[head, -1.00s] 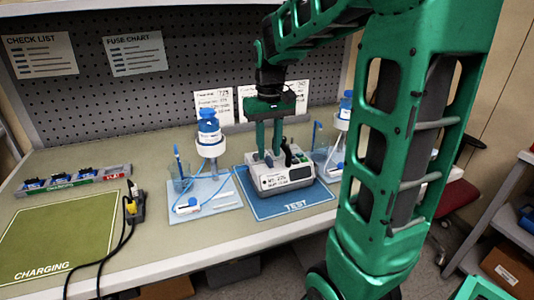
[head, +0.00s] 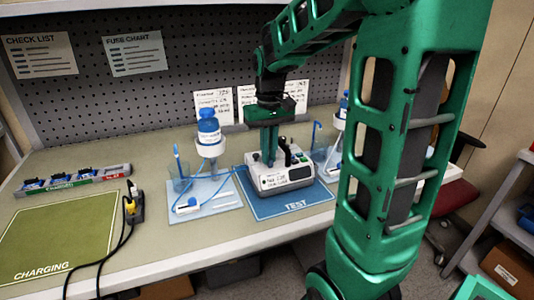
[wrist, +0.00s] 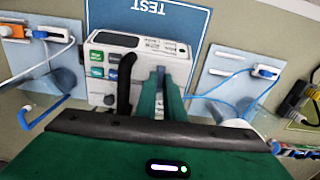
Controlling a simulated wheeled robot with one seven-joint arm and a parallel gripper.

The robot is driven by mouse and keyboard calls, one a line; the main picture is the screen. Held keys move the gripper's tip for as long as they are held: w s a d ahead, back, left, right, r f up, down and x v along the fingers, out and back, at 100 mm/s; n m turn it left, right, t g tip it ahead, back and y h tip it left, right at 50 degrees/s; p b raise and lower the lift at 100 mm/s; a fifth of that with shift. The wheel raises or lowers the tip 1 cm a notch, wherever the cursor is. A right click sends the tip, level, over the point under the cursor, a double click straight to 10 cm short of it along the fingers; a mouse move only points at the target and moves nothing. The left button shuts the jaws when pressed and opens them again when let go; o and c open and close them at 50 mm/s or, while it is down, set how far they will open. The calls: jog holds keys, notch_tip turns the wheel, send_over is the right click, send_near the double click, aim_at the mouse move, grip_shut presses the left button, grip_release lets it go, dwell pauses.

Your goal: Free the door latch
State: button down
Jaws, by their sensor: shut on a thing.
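The infusion pump (head: 287,180), a pale grey box with a label on its front, stands on the blue TEST mat (head: 262,205). In the wrist view the pump (wrist: 105,65) shows a dark screen, green and blue buttons and a black curved handle (wrist: 126,85). My gripper (head: 268,158) points down onto the left part of the pump's top. In the wrist view its green fingers (wrist: 160,78) are close together at the pump's edge, beside the black handle. They are shut on a small part there, which I take as the door latch; the fingers mostly hide it.
Blue bottles on stands (head: 208,130) with tubing flank the pump on pale trays (head: 205,198). A fuse rack (head: 75,180) and the green CHARGING mat (head: 55,240) lie to the left. A black cable with a yellow plug (head: 131,207) hangs over the front edge.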

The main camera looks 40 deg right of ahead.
jog(key=n, duration=0.4)
jog(key=shift+a, duration=0.1)
jog(key=n, duration=0.9)
jog(key=shift+a, duration=0.1)
jog(key=shift+s+n, duration=0.1)
jog(key=shift+n, duration=2.2)
jog(key=c, duration=1.9)
grip_release()
jog(key=shift+a, duration=0.1)
jog(key=shift+o, duration=0.2)
